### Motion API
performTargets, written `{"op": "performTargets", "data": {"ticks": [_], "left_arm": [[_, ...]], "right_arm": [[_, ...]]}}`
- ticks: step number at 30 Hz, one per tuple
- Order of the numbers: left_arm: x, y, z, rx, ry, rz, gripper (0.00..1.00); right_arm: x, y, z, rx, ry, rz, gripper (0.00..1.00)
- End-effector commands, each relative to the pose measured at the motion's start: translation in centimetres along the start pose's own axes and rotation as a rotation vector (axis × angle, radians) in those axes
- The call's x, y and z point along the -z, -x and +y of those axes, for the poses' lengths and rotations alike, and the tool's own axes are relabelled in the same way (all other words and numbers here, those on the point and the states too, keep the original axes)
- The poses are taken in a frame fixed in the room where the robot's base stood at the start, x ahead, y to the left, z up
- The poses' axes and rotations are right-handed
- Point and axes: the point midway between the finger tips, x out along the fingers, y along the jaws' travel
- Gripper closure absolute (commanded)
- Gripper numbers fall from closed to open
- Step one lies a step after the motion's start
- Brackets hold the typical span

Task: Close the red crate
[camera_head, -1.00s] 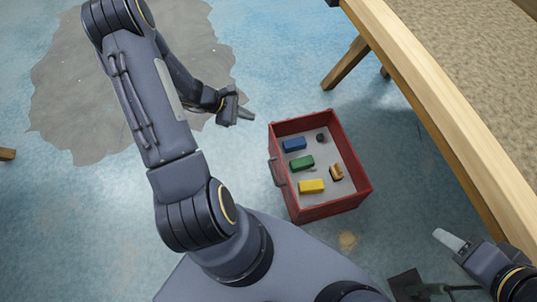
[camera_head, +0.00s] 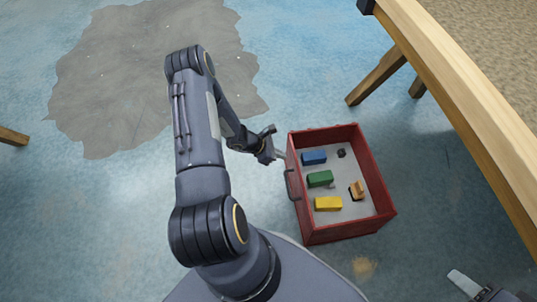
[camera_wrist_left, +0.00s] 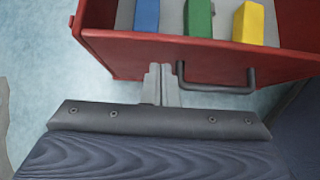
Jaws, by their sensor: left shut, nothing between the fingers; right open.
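The red crate (camera_head: 350,236) is an open-topped box standing over the blue floor, with a dark handle (camera_head: 293,184) on its left wall. It also shows in the left wrist view (camera_wrist_left: 125,48), with its grey handle (camera_wrist_left: 215,88) on the near wall. My left gripper (camera_head: 280,155) is shut and empty at the crate's left wall, near the upper end of the handle. In the left wrist view its closed fingers (camera_wrist_left: 160,84) are beside the handle's left end; I cannot tell whether they touch. My right gripper (camera_head: 465,284) is at the lower right, partly cut off.
Inside the crate lie a blue block (camera_head: 314,157), a green block (camera_head: 320,179), a yellow block (camera_head: 328,204), a small dark item (camera_head: 341,153) and an orange-brown item (camera_head: 357,190). A wooden-edged table (camera_head: 470,110) stands to the right. The floor left of the crate is clear.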

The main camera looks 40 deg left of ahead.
Motion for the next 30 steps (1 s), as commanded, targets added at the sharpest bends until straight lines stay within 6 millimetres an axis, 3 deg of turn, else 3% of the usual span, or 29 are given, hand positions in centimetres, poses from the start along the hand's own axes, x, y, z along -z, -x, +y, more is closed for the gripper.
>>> {"op": "performTargets", "data": {"ticks": [6, 23, 30], "left_arm": [[-1.4, -1.4, 0.0, 0.0, -0.001, 0.001, 1.0], [-1.9, -1.8, 0.0, 0.0, -0.001, 0.0, 1.0], [-3.7, -3.8, 0.0, 0.001, -0.003, -0.002, 1.0]], "right_arm": [[-0.3, -0.6, 0.3, 0.0, 0.0, 0.0, 0.52], [-0.3, -0.7, 0.3, 0.0, 0.0, 0.0, 0.52], [-0.7, -1.4, 0.6, 0.0, 0.0, 0.0, 0.52]]}}
